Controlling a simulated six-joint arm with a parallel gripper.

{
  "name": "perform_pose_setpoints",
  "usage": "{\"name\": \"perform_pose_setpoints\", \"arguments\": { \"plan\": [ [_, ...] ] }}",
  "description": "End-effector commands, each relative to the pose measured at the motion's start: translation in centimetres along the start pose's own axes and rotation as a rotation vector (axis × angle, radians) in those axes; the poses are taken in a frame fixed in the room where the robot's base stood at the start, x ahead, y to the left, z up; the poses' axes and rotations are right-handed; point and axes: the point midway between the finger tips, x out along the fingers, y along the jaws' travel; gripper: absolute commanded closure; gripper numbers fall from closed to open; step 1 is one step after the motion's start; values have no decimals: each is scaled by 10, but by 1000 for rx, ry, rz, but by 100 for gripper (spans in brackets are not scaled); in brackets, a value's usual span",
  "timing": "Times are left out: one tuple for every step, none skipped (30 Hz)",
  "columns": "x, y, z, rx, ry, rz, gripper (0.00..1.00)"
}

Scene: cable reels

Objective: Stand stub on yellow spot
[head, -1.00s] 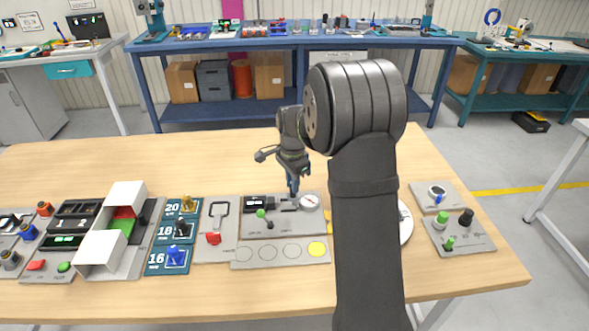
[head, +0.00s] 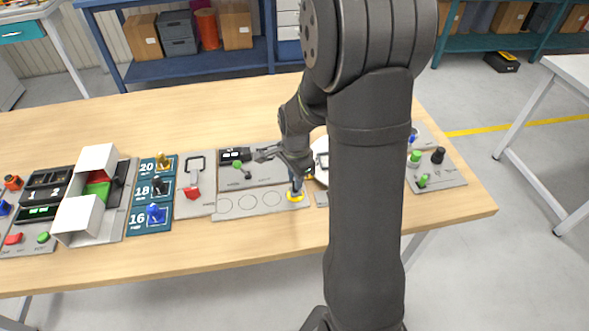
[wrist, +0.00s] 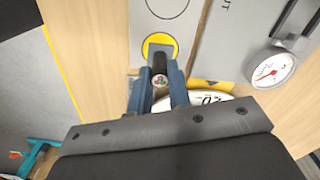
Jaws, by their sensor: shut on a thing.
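The yellow spot (head: 296,198) is at the right end of a grey plate (head: 215,213) with a row of outlined circles. It also shows in the wrist view (wrist: 160,40), just beyond my fingertips. My gripper (head: 296,186) is over the spot, pointing down. In the wrist view its blue fingers (wrist: 160,88) are shut on the stub (wrist: 160,81), a small dark cylinder with a pale and reddish end. The stub is mostly hidden by the fingers. I cannot tell whether its bottom touches the spot.
A panel with a green-knobbed lever (head: 238,165) lies behind the plate, and a round gauge (wrist: 272,72) shows in the wrist view. A red-handled panel (head: 193,193) is to the left. A panel with green and black knobs (head: 437,177) is to the right. The table front is clear.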

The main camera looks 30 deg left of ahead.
Motion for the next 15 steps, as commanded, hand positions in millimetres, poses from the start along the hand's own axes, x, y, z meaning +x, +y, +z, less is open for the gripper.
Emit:
{"name": "perform_pose_setpoints", "arguments": {
  "plan": [
    [4,0,0,0,-1,2,100],
    [5,0,0,0,-1,2,100],
    [6,0,0,0,0,1,100],
    [6,0,0,0,0,1,100],
    [6,0,0,0,0,1,100],
    [6,0,0,0,0,0,100],
    [6,0,0,0,0,0,100],
    [6,0,0,0,0,0,100],
    [6,0,0,0,0,0,100],
    [6,0,0,0,0,0,100],
    [6,0,0,0,0,0,100],
    [6,0,0,0,0,0,100],
    [6,0,0,0,0,0,100],
    [7,0,0,0,0,0,100],
    [8,0,0,0,0,0,100]
  ]
}}
